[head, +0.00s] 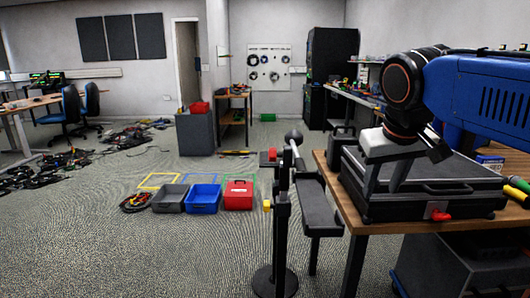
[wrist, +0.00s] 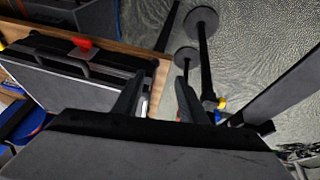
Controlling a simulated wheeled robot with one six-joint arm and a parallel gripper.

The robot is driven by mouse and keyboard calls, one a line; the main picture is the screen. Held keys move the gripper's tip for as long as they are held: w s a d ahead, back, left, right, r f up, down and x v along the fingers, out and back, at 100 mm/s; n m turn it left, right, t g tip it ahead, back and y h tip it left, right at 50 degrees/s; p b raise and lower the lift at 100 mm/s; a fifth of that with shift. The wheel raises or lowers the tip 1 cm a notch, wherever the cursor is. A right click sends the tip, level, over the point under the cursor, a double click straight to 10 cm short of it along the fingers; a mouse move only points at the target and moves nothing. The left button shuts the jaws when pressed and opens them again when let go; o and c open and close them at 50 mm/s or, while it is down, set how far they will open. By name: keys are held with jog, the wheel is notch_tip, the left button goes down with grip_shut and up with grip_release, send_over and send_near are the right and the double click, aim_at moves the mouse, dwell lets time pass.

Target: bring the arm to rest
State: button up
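My blue arm (head: 475,95) reaches in from the right in the head view, above a wooden table. My gripper (head: 385,182) points down at its end, in front of and partly overlapping a black case. In the wrist view my gripper (wrist: 162,78) has its two dark fingers well apart, with nothing held between them. Behind the gap show the table edge and the floor. Whether the fingers touch the case cannot be told from the head view.
The black case (head: 440,188) with a red latch lies on the wooden table (head: 366,218). A black stand (head: 281,230) with a grey tray (head: 318,205) stands left of the table. Grey (head: 170,199), blue (head: 202,198) and red (head: 238,195) containers sit on the floor. Open floor lies at front left.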

jog(key=s+d+f, duration=0.1)
jog(key=s+f, duration=0.6)
jog(key=f, duration=0.3)
jog(key=s+d+f+y, duration=0.1)
jog(key=s+d+f, duration=0.1)
jog(key=s+f, duration=0.5)
notch_tip(320, 180, down, 4)
jog(key=shift+d+f+m, duration=0.2)
jog(key=shift+m, duration=0.1)
jog(key=shift+c, duration=0.4)
dwell(0.5)
